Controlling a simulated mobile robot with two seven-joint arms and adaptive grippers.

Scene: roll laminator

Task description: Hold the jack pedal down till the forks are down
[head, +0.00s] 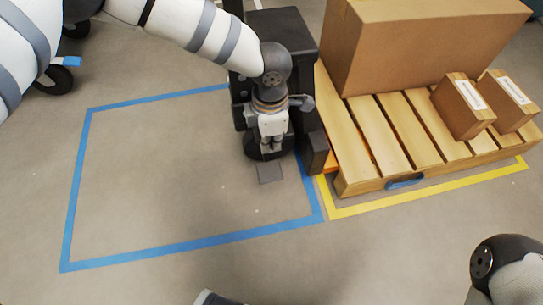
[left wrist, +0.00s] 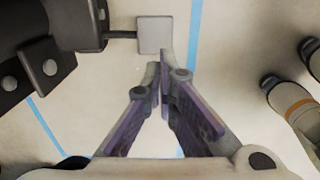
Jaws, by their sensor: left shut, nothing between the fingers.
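The jack pedal is a small grey plate (head: 268,172) low at the near side of the black pallet jack (head: 285,35). In the left wrist view the pedal (left wrist: 155,35) sits on a thin rod coming from the dark jack body (left wrist: 50,55). My left gripper (head: 271,147) points down just above and behind the pedal, shut and empty. Its fingertips (left wrist: 160,70) come up to the pedal's edge in the left wrist view; I cannot tell whether they touch it. A bit of orange fork (head: 331,158) shows at the pallet's left end; the rest is hidden. My right gripper is not in view.
A wooden pallet (head: 360,183) carries a large carton (head: 410,45) and two small boxes (head: 462,108). Yellow tape (head: 430,197) edges the pallet's spot. Blue tape (head: 190,249) outlines clear floor at left. A black caster (head: 55,80) stands at the upper left.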

